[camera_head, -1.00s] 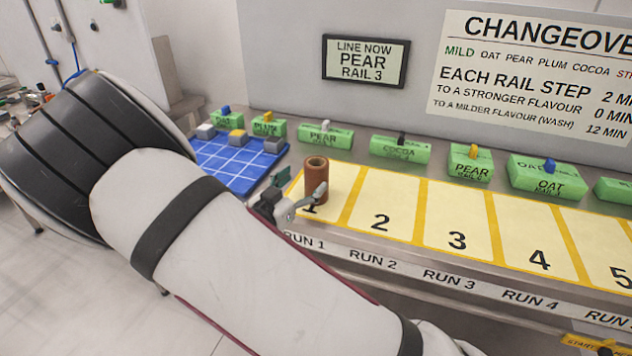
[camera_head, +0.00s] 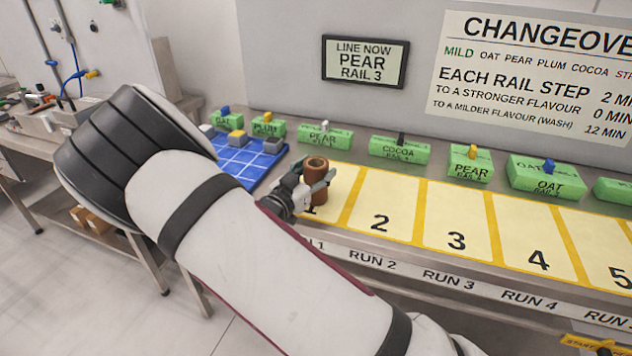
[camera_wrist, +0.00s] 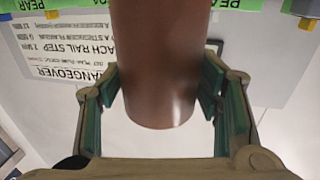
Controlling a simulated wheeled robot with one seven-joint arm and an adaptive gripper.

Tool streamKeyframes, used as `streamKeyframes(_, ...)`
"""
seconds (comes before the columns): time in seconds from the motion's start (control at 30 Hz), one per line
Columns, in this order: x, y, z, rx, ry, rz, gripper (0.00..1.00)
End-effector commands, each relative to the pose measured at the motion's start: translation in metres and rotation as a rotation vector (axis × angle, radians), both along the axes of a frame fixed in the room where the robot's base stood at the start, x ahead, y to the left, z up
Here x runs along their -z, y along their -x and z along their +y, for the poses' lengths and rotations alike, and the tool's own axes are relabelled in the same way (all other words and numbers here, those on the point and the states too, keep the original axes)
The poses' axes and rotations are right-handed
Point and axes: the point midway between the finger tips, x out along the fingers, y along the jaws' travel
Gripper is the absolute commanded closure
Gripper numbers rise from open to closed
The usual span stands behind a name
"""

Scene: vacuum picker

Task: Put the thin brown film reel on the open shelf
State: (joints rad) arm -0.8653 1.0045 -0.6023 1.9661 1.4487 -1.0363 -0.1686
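The brown film reel (camera_head: 318,166) is a narrow upright roll with a hollow core, standing on the cream square numbered 1 at the left end of the counter. My gripper (camera_head: 314,176) comes in from the left, with one finger on either side of the reel. In the wrist view the reel (camera_wrist: 162,70) fills the space between the green finger pads, which are at or very near its sides. I cannot tell whether they press on it. I cannot clearly identify the open shelf.
A blue gridded mat (camera_head: 230,160) with grey and yellow blocks lies left of the reel. Green labelled packs, such as the cocoa one (camera_head: 400,150), line the counter's back. Numbered squares (camera_head: 390,200) to the right are empty. A table with a lower shelf (camera_head: 70,213) holding brown boxes stands left.

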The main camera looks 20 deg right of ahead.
Motion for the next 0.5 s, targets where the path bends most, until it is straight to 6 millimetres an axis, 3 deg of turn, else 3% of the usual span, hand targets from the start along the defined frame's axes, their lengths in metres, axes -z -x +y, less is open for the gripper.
streamKeyframes(0.03,-0.0001,0.0001,0.0,0.0,0.0,0.0,0.61)
streamKeyframes(0.13,-0.0001,0.0002,0.0001,0.0,0.0,0.0,0.82)
streamKeyframes(0.2,-0.0005,0.0001,0.0001,0.0,0.0,-0.001,0.88)
streamKeyframes(0.5,-0.0035,0.0001,0.0001,0.001,-0.001,-0.002,0.88)
